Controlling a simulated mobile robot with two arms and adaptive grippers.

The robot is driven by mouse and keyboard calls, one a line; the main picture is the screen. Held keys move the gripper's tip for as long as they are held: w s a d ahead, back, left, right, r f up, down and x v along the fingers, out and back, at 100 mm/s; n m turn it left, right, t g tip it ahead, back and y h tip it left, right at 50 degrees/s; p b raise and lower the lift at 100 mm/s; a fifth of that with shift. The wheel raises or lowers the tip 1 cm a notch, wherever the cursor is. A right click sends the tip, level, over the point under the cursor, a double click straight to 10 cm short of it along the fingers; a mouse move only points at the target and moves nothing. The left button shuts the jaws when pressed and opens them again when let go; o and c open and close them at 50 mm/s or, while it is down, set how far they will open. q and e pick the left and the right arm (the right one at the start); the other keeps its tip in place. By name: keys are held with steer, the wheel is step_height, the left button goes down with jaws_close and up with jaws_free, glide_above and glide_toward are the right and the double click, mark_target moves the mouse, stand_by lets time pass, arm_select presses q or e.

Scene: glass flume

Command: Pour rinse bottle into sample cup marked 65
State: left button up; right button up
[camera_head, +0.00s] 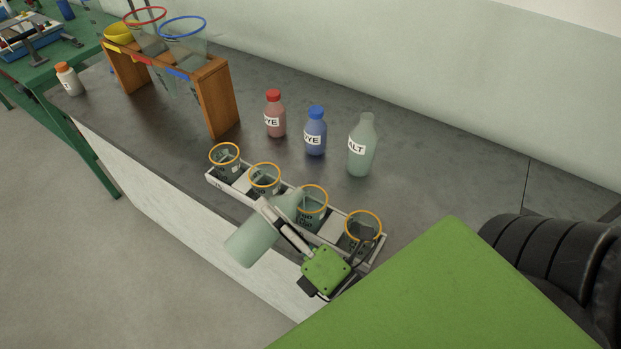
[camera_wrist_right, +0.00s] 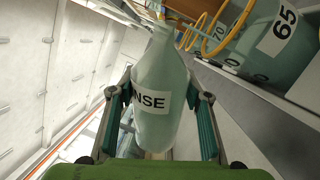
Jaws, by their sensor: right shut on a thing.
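The rinse bottle (camera_head: 253,238), pale green with a label reading "NSE" in the right wrist view (camera_wrist_right: 152,102), is held tilted. Its neck points up and right toward the third sample cup from the left (camera_head: 312,212). My right gripper (camera_head: 276,218) is shut around the bottle's body; its fingers show on both sides in the right wrist view (camera_wrist_right: 163,112). The sample cup marked 65 (camera_wrist_right: 288,48) is at the upper right there, near the bottle's neck. In the head view I cannot read which cup is 65. No stream of liquid is visible. My left gripper is not in view.
Clear cups with orange rims stand in a white rack (camera_head: 236,188) along the bench's front edge. Behind are a red bottle (camera_head: 274,116), a blue bottle (camera_head: 315,134) and a salt bottle (camera_head: 361,150). A wooden stand (camera_head: 217,100) holds funnels at the upper left.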

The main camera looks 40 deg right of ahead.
steer(key=shift+d+r+m+p, duration=0.4)
steer(key=shift+r+m+p, duration=0.2)
steer(key=shift+m+p, duration=0.4)
stand_by(2.2)
